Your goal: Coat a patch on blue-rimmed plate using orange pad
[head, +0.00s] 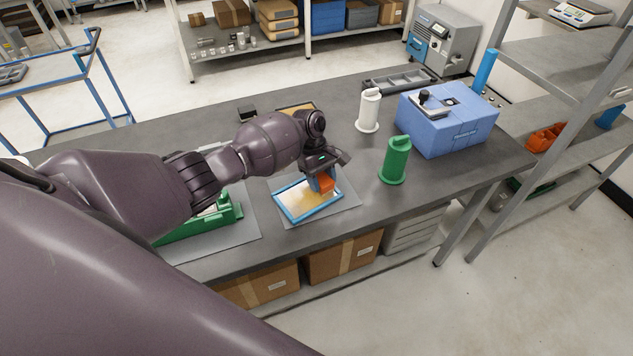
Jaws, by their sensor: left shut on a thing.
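The blue-rimmed plate (288,207) lies on a grey mat (346,207) near the table's front edge. Its surface is pale, with a yellowish-orange area toward the middle and right. My left gripper (322,178) reaches in from the left and is shut on the orange pad (326,184), pointing down. The pad is at the plate's right part, low over or touching the surface; I cannot tell which. The gripper hides part of the pad and the plate's far right corner. My right gripper is not in view.
A green holder (228,212) stands on another mat to the left, partly behind my arm. A green cylinder (396,160), a white cylinder (369,110) and a blue box (450,125) stand to the right. A grey tray (399,81) lies at the back. The front right tabletop is clear.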

